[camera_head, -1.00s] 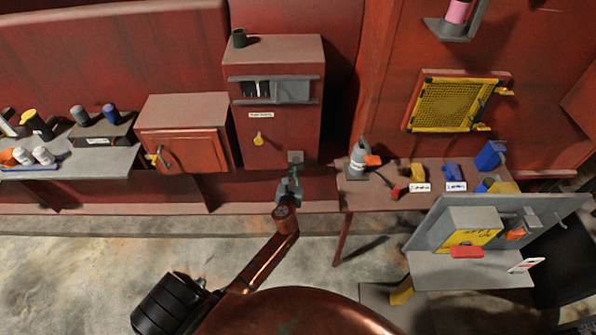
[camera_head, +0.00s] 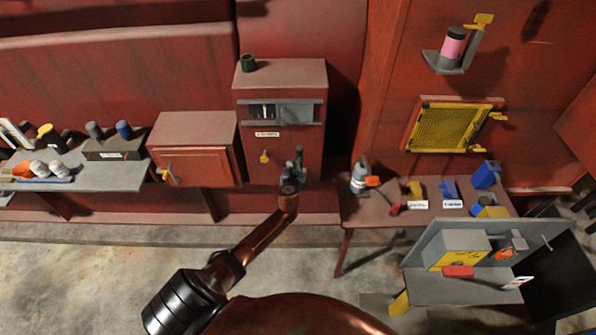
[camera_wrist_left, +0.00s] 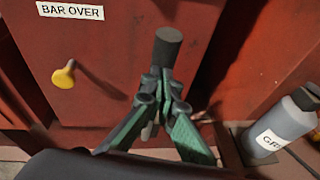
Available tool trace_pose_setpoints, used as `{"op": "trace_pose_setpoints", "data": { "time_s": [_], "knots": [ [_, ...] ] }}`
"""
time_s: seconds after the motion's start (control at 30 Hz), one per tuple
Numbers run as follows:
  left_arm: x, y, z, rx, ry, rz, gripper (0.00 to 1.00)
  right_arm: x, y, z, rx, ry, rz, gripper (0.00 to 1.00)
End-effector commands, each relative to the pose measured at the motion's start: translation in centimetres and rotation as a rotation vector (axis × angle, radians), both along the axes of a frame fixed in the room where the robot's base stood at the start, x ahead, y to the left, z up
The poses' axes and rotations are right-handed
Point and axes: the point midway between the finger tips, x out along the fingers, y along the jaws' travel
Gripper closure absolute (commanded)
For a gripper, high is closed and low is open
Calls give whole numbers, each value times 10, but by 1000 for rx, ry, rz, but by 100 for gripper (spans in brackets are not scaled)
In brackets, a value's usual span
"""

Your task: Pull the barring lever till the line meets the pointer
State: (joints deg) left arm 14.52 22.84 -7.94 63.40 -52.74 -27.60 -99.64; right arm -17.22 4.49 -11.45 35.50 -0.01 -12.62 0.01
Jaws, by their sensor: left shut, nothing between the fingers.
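The red cabinet (camera_head: 280,107) carries a "BAR OVER" label, which reads clearly in the wrist view (camera_wrist_left: 70,11). A dark round-ended cylinder (camera_wrist_left: 168,47), apparently the lever's end, stands out at the cabinet's lower front. My left gripper (camera_head: 297,163) is in front of the lower front, arm reaching up from below. In the wrist view its green-grey fingers (camera_wrist_left: 160,80) meet just below the cylinder; they look shut and empty. Whether they touch it is unclear. A window (camera_head: 264,111) is on the cabinet; the line and pointer are too small to tell. My right gripper is not in view.
A yellow knob (camera_head: 264,157) sticks out left of the gripper, also in the wrist view (camera_wrist_left: 63,76). A grey bottle (camera_head: 359,178) stands on the red table (camera_head: 375,209) at the right. A lower red cabinet (camera_head: 195,150) is at the left. Open floor lies in front.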

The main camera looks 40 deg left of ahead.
Motion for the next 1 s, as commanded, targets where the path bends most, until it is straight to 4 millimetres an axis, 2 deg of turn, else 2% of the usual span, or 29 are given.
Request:
{"op": "trace_pose_setpoints", "data": {
  "time_s": [0.13, 0.37, 0.87, 1.0],
  "knots": [
    [15, 10, 5, 3, -1, -1, 100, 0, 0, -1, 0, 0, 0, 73],
    [24, 16, 6, 1, -1, -1, 100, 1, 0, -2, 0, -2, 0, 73],
    [27, 19, 12, 3, -8, 1, 100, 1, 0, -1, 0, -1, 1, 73],
    [23, 15, 13, 4, -6, -2, 100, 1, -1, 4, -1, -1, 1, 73]
  ]
}}
